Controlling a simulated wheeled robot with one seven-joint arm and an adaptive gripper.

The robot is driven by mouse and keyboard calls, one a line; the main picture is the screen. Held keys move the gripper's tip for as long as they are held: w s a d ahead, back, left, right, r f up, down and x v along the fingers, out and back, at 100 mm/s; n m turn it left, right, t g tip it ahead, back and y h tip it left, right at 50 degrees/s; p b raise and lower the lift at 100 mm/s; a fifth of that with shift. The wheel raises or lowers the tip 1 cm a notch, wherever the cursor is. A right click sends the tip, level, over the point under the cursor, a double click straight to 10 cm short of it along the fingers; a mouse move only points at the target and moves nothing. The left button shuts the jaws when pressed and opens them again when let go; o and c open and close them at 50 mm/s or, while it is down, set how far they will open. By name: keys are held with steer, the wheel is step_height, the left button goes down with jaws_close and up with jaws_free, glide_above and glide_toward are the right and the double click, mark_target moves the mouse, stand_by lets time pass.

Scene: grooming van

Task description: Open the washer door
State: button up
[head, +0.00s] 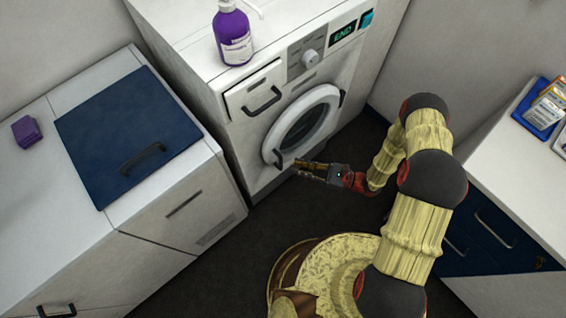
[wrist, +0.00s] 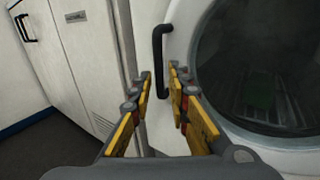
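The washer (head: 340,75) is white, with a round door (head: 324,105) on its front. The door has a white ring and dark glass, and it looks closed. A black bar handle (head: 278,158) sits at the door's lower left edge; in the wrist view the handle (wrist: 158,60) stands upright left of the glass. My gripper (head: 298,170) is in front of the door, close to the handle. In the wrist view my gripper (wrist: 160,83) is open, its yellow-padded fingers on either side of the handle's lower part. I see no clear contact.
A purple bottle (head: 233,38) stands on the washer, above a drawer with a black handle (head: 262,101). A white cabinet with a blue lid (head: 125,125) is at left. A white counter (head: 510,150) with blue drawers is at right. Dark floor (head: 235,245) lies between them.

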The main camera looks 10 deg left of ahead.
mark_target(281, 163)
steer(key=shift+w+a+b, duration=0.2)
steer(key=shift+a+b, duration=0.2)
steer(key=shift+a, duration=1.5)
steer(key=shift+w+a+b, duration=0.2)
steer(key=shift+a+b, duration=0.2)
steer(key=shift+a, duration=1.5)
steer(key=shift+c, duration=1.3)
jaws_close()
